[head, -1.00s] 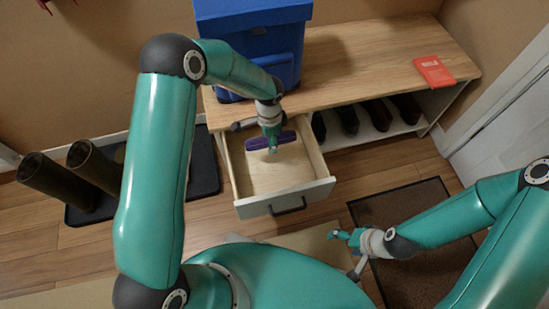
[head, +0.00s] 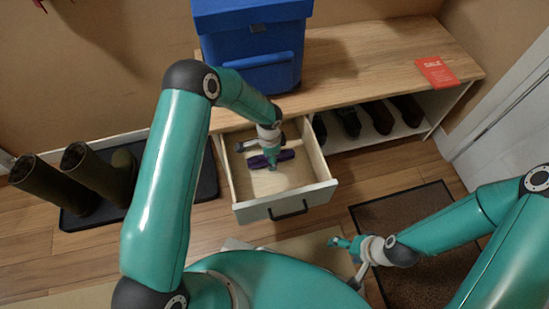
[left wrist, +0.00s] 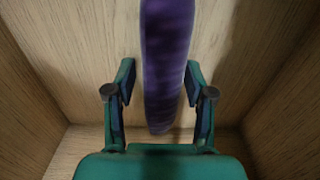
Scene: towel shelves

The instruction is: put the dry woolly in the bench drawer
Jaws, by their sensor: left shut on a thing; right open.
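The woolly (head: 287,155) is a dark purple, narrow roll in the open bench drawer (head: 247,211). My left gripper (head: 271,160) reaches down into the drawer and is shut on the woolly near its middle. In the left wrist view the woolly (left wrist: 167,50) runs lengthwise between the two fingers of the left gripper (left wrist: 160,75), with the drawer's wooden bottom and walls around it. I cannot tell whether the woolly touches the drawer bottom. My right gripper (head: 345,252) is open and empty, low in front of the drawer.
The bench (head: 370,55) carries a blue box (head: 255,60) and a red card (head: 437,72). Dark shoes (head: 380,114) stand on the shelf below. Boots (head: 48,184) stand on a tray at left. A brown doormat (head: 425,215) lies at right.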

